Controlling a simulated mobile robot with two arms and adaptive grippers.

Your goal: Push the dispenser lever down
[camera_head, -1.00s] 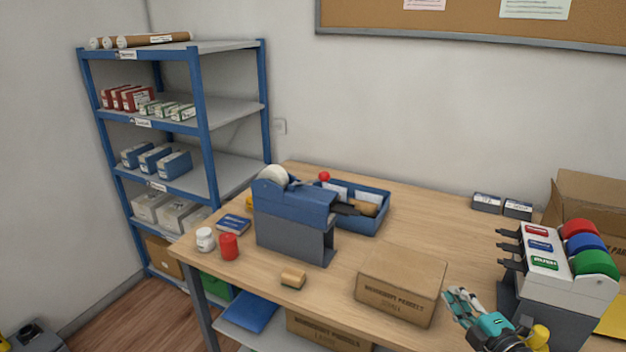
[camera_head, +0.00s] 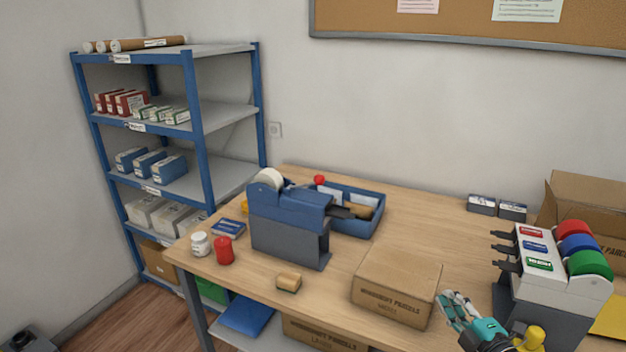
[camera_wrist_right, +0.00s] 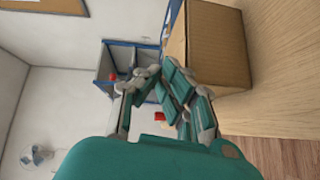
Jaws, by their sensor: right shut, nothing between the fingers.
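A blue and grey tape dispenser (camera_head: 290,228) stands on the left part of the table, with a white roll on top. My right gripper (camera_head: 456,308) is shut and empty at the table's front edge, right of and well apart from this dispenser. In the right wrist view my right gripper (camera_wrist_right: 160,82) shows its teal and grey fingers beside a cardboard box. The tape dispenser cannot be made out clearly there. My left gripper is out of view.
A cardboard parcel (camera_head: 397,285) lies between my right gripper and the tape dispenser. A unit with red, blue and green rolls (camera_head: 540,275) stands right of the gripper. A blue tray (camera_head: 362,226) sits behind the dispenser.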

